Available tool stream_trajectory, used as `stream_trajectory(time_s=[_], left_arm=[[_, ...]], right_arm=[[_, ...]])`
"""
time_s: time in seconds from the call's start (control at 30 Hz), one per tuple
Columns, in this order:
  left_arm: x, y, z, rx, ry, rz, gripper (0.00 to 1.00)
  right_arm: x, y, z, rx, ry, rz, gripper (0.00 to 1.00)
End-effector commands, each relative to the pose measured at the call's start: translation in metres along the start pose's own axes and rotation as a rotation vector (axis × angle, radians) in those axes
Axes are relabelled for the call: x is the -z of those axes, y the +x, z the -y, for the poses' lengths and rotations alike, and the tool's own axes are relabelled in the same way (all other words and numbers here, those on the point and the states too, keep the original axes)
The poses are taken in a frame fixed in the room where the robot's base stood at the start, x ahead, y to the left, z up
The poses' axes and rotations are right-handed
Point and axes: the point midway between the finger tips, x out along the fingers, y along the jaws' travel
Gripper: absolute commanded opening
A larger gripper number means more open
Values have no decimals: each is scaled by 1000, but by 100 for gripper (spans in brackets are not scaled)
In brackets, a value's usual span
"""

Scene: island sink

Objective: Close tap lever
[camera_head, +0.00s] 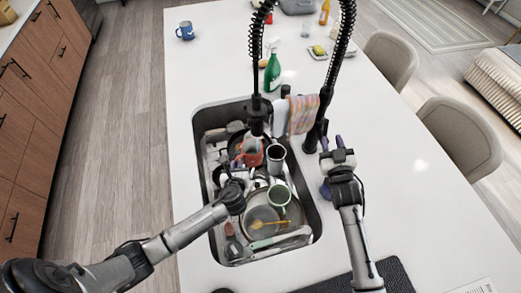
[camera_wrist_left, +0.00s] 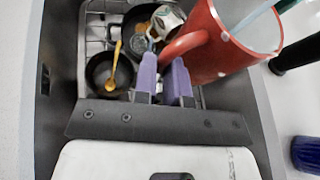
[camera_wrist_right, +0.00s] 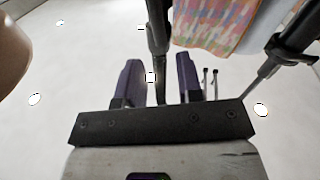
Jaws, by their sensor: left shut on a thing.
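The black tap (camera_head: 316,128) stands at the right rim of the sink, with a coiled hose arching over it. My right gripper (camera_head: 332,153) is beside the tap's base on the right. In the right wrist view its purple fingers are apart, and a narrow dark bar (camera_wrist_right: 157,40) shows between them. It looks like the tap lever, but I cannot tell whether the fingers touch it. My left gripper (camera_wrist_left: 163,75) is over the sink, shut on the handle of a red mug (camera_wrist_left: 210,45). The mug also shows in the head view (camera_head: 251,153).
A patterned towel (camera_head: 303,113) hangs beside the tap. A green spray bottle (camera_head: 272,72) stands behind the sink. The white counter (camera_head: 420,215) to the right is mostly clear.

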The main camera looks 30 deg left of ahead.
Motion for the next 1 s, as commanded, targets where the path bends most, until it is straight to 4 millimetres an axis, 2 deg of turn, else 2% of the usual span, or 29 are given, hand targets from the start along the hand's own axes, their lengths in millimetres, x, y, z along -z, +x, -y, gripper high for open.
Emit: stream_trajectory(time_s=[0.03, 0.17, 0.27, 0.33, 0.47, 0.5, 0.6, 0.7, 0.83, 1.0], left_arm=[[-1, 0, 0, 1, -1, 2, 0], [-1, 0, 0, 1, -1, 2, 0], [-1, 0, 0, 1, -1, 2, 0], [-1, 0, 0, 1, -1, 2, 0], [-1, 0, 0, 1, -1, 2, 0], [-1, 0, 0, 1, -1, 2, 0], [-1, 0, 0, 1, -1, 2, 0], [-1, 0, 0, 1, -1, 2, 0], [-1, 0, 0, 1, -1, 2, 0], [-1, 0, 0, 1, -1, 2, 0]], right_arm=[[0, 0, 0, 0, 0, 0, 29], [-2, -1, 1, 0, 2, 3, 16], [-11, -5, 7, 3, 14, 15, 7], [-20, -8, 19, 18, 20, 28, 0], [-34, -15, 58, 77, 13, 48, 0], [-38, -18, 73, 100, -16, 51, 0], [-47, -27, 110, 153, -166, 65, 0], [-57, -34, 134, 176, -344, 93, 0], [-64, -40, 152, 168, -600, 125, 0], [-62, -45, 154, 90, -936, 154, 0]])
